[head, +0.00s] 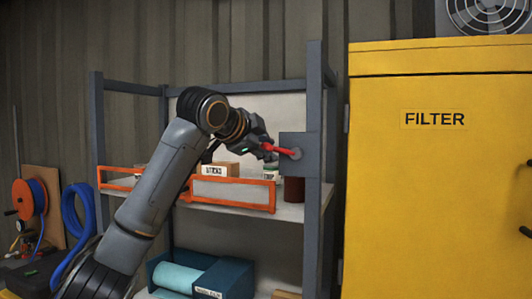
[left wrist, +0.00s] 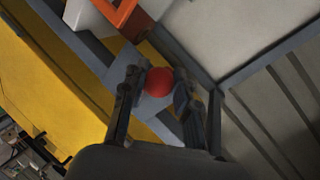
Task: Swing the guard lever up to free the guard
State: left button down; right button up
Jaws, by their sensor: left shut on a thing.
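The red guard lever (head: 283,150) sits on a grey plate (head: 308,139) on the shelf's right front post. In the head view it points left from its pivot, nearly level, with its left end slightly higher. My left gripper (head: 267,147) is shut on the lever's free end. In the left wrist view the lever's round red end (left wrist: 159,78) lies between the two fingers of my left gripper (left wrist: 160,88). The orange-framed guard (head: 232,194) runs along the shelf's front edge, below the lever. My arm hides part of the guard. My right gripper is not in view.
A yellow FILTER cabinet (head: 430,180) stands close to the right of the post. A cardboard box (head: 216,170) and a dark red-brown container (head: 294,190) stand on the shelf. A blue bin (head: 205,278) sits below. A cable reel (head: 30,198) and blue hose (head: 76,222) are at left.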

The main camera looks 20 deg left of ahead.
pick_arm(q)
jog(key=shift+d+f, duration=0.1)
jog(key=shift+d, duration=0.05)
dwell(0.3)
jog(key=c, duration=1.1)
grip_release()
jog(key=shift+o, duration=0.2)
jog(key=shift+s, duration=0.1)
jog(key=shift+d, duration=0.1)
jog(key=shift+r, duration=0.2)
jog(key=v, duration=1.2)
jog(key=shift+c, duration=0.4)
